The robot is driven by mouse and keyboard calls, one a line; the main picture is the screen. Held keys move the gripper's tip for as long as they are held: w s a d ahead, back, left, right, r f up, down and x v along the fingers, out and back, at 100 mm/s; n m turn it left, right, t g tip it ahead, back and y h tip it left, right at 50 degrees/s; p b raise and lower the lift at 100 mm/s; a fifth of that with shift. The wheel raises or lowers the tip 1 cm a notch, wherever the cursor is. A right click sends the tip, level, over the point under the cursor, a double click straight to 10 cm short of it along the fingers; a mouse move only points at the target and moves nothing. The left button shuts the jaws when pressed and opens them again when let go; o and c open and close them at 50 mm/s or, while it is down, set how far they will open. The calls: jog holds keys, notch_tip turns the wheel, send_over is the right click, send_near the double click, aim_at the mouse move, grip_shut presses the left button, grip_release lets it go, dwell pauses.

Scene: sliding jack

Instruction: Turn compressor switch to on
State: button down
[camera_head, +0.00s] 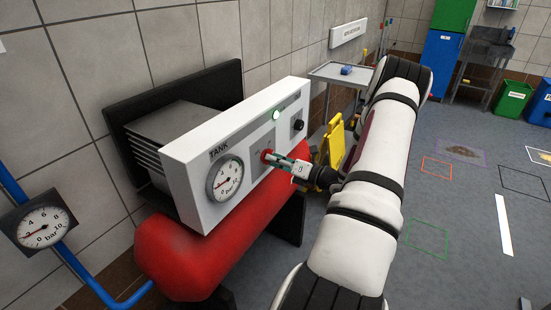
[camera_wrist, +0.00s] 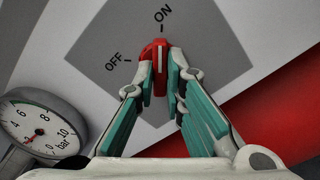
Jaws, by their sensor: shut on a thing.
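The compressor has a white panel (camera_head: 200,178) marked TANK above a red tank (camera_head: 188,250). The red switch (camera_wrist: 160,46) sits on a grey diamond plate (camera_wrist: 205,50) with OFF and ON labels. In the wrist view the switch stands upright, its white mark near the ON label. It also shows in the head view (camera_head: 265,155), partly hidden by my gripper. My gripper (camera_wrist: 161,75) is shut on the switch, one finger on each side. The tank gauge (camera_head: 225,180) is left of the switch.
A second gauge (camera_head: 42,226) on a blue pipe (camera_head: 92,280) is at the left. A yellow object (camera_head: 334,138) and a metal table (camera_head: 340,74) stand beyond the compressor. Open grey floor (camera_head: 450,200) lies to the right.

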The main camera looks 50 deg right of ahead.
jog(key=shift+m, duration=0.4)
jog(key=c, duration=1.7)
grip_release()
jog(key=shift+o, duration=0.2)
jog(key=s+d, duration=0.1)
jog(key=s, duration=1.1)
jog(key=shift+s, duration=0.1)
